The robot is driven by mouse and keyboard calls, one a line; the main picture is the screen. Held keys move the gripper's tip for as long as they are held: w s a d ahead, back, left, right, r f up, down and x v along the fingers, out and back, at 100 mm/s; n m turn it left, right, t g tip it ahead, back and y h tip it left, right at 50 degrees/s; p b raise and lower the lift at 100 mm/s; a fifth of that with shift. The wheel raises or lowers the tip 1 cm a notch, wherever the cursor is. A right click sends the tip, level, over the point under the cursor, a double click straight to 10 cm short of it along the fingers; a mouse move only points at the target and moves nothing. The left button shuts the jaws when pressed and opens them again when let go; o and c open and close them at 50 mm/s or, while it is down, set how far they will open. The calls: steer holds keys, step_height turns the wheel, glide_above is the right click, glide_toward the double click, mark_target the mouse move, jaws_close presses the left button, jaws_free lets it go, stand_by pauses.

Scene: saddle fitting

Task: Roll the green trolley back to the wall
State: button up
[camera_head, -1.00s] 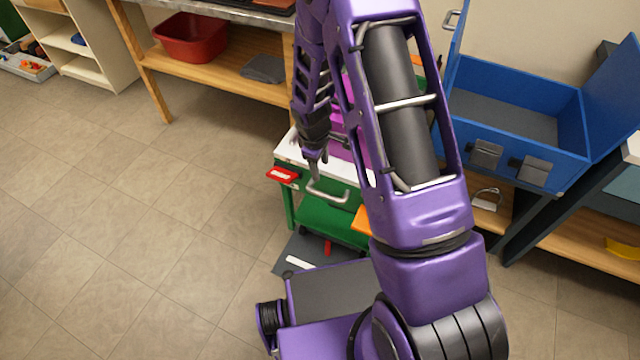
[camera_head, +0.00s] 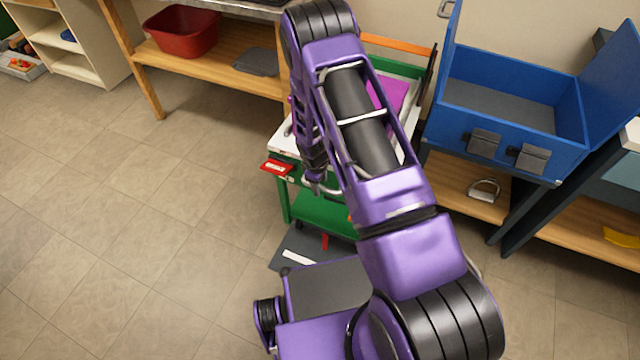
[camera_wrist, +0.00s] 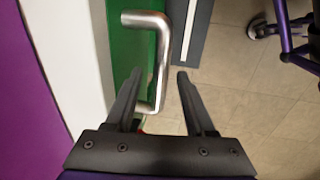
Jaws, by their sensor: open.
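The green trolley (camera_head: 318,212) stands in front of my base, with a white top and a green lower shelf. Its metal bar handle (camera_wrist: 163,50) sticks out from the green front panel in the wrist view. My gripper (camera_wrist: 160,75) is open, with one finger on each side of the handle bar; I cannot tell whether either touches it. In the head view my gripper (camera_head: 316,184) is at the trolley's front, partly hiding the handle. My arm hides much of the trolley top. A magenta item (camera_head: 385,93) shows on it. The beige wall (camera_head: 400,20) is behind.
A blue open box (camera_head: 515,130) sits on a bench to the right, with a padlock-like item (camera_head: 484,190) on the shelf below. A wooden bench with a red tub (camera_head: 182,33) stands at the back left. The tiled floor (camera_head: 130,210) at left is clear.

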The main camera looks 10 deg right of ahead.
steer(key=shift+c, duration=0.3)
jaws_close()
stand_by(1.2)
